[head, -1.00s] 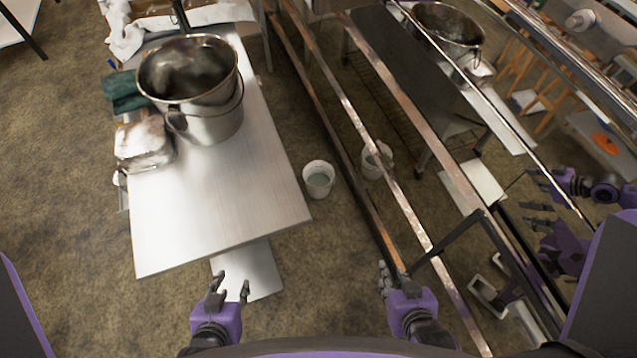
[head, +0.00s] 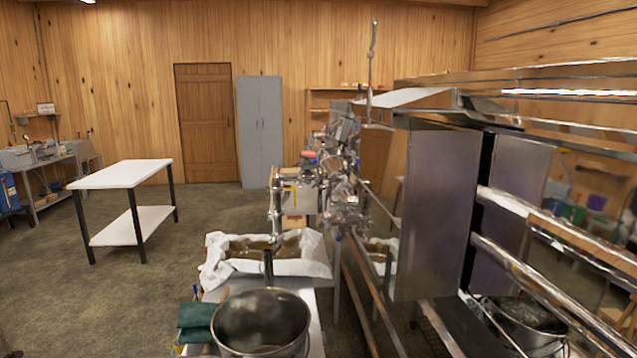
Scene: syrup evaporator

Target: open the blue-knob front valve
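The metal evaporator's front pipework (head: 340,185) stands in the middle of the head view, a shiny cluster of pipes and fittings. A small blue spot (head: 338,237) shows low on it; it is too small to tell whether this is the blue knob or how its valve is set. A small red part sits higher on the cluster. Below its left side is a pan lined with white cloth (head: 215,268) that holds brown liquid. Neither of my grippers is in the head view now.
A steel pot (head: 262,322) stands on the near table, with a green cloth (head: 196,318) beside it. A white-topped table (head: 125,174) stands at the left. The floor (head: 190,220) between is open. Metal rails and panels fill the right side.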

